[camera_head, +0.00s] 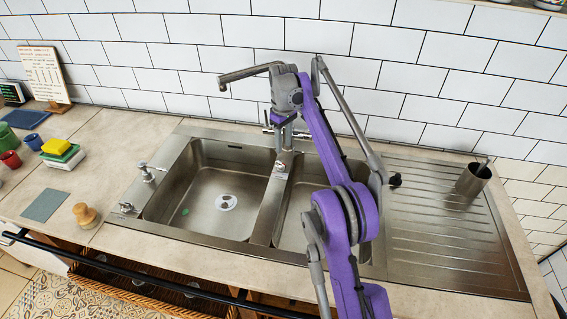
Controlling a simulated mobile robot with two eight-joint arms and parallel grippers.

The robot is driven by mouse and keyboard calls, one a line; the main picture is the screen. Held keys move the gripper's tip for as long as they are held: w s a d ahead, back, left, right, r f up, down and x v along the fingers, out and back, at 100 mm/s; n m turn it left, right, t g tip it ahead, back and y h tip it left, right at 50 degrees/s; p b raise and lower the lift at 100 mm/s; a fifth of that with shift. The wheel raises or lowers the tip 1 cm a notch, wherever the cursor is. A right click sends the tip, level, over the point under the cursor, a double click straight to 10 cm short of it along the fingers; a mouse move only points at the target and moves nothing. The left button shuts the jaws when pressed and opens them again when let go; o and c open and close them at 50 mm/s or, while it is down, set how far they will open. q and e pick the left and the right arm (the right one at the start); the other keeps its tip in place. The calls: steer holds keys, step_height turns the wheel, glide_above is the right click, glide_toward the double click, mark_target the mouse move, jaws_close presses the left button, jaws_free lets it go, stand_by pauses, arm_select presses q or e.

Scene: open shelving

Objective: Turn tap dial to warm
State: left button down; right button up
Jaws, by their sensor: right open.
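The metal tap's spout (250,72) reaches left over the double sink (190,226), in front of the tiled wall. Much of the tap body is hidden behind my purple right arm. Metal parts near the tap base (268,130) show beside my wrist. My right gripper (284,148) points down by the tap base, above the divider between the basins. It is open, but its fingertips are small, and I cannot tell whether they touch the tap. I cannot make out a dial setting. My left gripper is not in view.
A small metal fitting (148,172) and a round knob (125,207) sit on the sink's left rim. A metal cup (472,180) stands on the drainboard (440,240). Sponges (56,147), a wooden brush (84,214) and a grey cloth (45,205) lie on the left counter.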

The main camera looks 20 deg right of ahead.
mark_target(284, 164)
step_height(284, 164, down, 8)
steer(key=shift+f+b, duration=0.25)
steer(key=shift+b, duration=0.3)
jaws_close()
